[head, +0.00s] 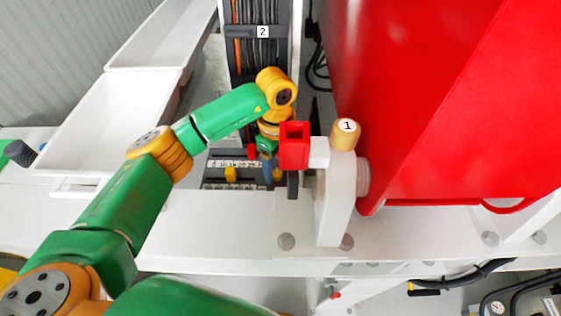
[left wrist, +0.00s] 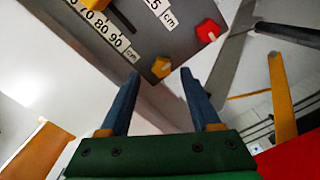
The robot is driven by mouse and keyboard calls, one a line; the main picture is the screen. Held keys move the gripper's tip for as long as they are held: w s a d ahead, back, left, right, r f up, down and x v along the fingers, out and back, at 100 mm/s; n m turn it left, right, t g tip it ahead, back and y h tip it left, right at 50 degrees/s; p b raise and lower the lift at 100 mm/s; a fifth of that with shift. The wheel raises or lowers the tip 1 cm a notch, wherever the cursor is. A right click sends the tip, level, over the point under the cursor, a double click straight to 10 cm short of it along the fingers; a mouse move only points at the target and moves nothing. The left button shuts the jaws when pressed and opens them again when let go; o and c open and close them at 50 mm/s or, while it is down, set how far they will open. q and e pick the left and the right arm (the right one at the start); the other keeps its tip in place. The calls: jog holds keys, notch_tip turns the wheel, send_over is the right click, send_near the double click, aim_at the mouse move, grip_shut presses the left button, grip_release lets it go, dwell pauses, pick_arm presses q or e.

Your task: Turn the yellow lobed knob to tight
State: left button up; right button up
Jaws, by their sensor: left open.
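The yellow lobed knob (left wrist: 160,67) sits on a grey panel (left wrist: 160,30) in the left wrist view, at the panel's lower edge. It has a pale mark on its face. The knob appears between the fingertips in the picture; I cannot tell the remaining distance. My left gripper (head: 269,173) is partly hidden by its wrist in the head view.
A red knob (left wrist: 208,30) is on the same panel, right of the yellow one. A red square part (head: 294,145) and a tan cap marked 1 (head: 345,134) stand right of my left wrist. A large red body (head: 430,90) fills the right. White trays (head: 110,120) are left.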

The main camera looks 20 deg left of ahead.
pick_arm(q)
jog(key=shift+f, duration=0.85)
jog(key=shift+w+a+f, duration=0.15)
jog(key=shift+f, duration=0.05)
grip_shut()
